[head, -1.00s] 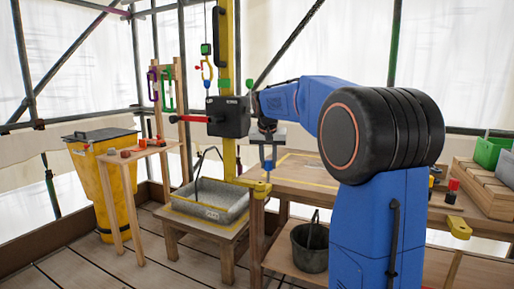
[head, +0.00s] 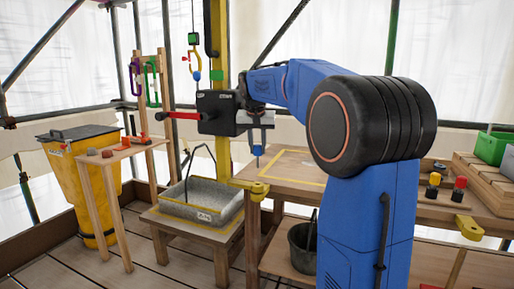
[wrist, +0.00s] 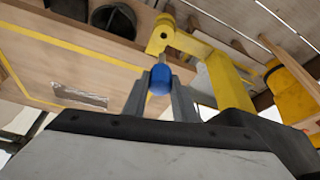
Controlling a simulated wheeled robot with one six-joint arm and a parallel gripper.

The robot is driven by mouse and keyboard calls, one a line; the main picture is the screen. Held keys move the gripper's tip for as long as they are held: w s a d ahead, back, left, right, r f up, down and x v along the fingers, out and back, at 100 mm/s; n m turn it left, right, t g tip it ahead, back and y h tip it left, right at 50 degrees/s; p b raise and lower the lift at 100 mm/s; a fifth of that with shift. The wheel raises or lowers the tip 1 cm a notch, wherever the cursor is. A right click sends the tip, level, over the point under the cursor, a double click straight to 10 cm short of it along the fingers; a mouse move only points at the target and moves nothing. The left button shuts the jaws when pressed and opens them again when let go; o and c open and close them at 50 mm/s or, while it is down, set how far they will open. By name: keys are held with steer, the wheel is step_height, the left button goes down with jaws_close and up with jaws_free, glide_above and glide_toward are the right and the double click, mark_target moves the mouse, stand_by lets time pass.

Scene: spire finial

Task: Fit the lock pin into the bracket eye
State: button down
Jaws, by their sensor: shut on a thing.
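My gripper (head: 257,148) is shut on the lock pin, which has a round blue head (wrist: 159,80) and a thin grey shaft. In the head view the pin's shaft (head: 257,162) points down, above the near left corner of the workbench. In the wrist view the bracket eye (wrist: 163,34) is a round yellow end with a small hole, just beyond the pin's tip. The pin appears apart from the eye; the exact gap is unclear. The fingers partly hide the pin.
A grey tray (head: 175,210) with a black handle stands on a low stand left of the bracket. A dark bucket (head: 303,248) sits below the workbench (head: 340,190).

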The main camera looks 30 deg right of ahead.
mark_target(257, 156)
steer(key=shift+s, duration=0.1)
steer(key=shift+f, duration=2.9)
steer(key=shift+f, duration=3.15)
steer(key=c, duration=1.4)
jaws_free()
steer(key=shift+o, duration=0.2)
steer(key=v, duration=1.7)
steer(key=shift+a, duration=0.15)
steer(key=shift+s+r, duration=0.1)
steer(key=shift+r, duration=0.05)
